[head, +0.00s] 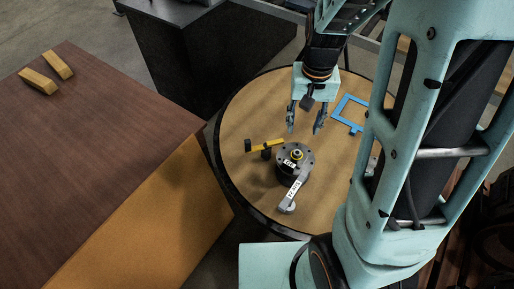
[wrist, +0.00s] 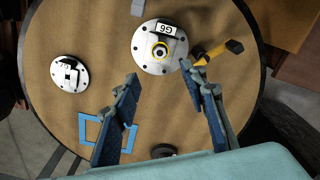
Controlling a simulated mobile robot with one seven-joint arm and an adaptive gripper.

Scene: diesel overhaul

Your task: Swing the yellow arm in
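The yellow arm (head: 266,144) is a short bar beside a dark round flanged fixture (head: 308,165) on the round table. A black block stands at its outer end and another dark piece sits below it. In the wrist view the yellow arm (wrist: 213,53) lies to the right of the labelled round flange (wrist: 147,60) and points outward, apart from the flange's centre. My gripper (head: 304,130) is open and empty above the table, just behind the fixture. In the wrist view my gripper (wrist: 160,76) shows its two fingers spread, neither touching the yellow arm.
A grey labelled lever (head: 298,186) extends from the fixture toward the front. A blue square frame (head: 337,111) lies on the round table (head: 240,105) at right. Another round flange (wrist: 70,80) shows in the wrist view. A brown bench (head: 90,140) stands at left.

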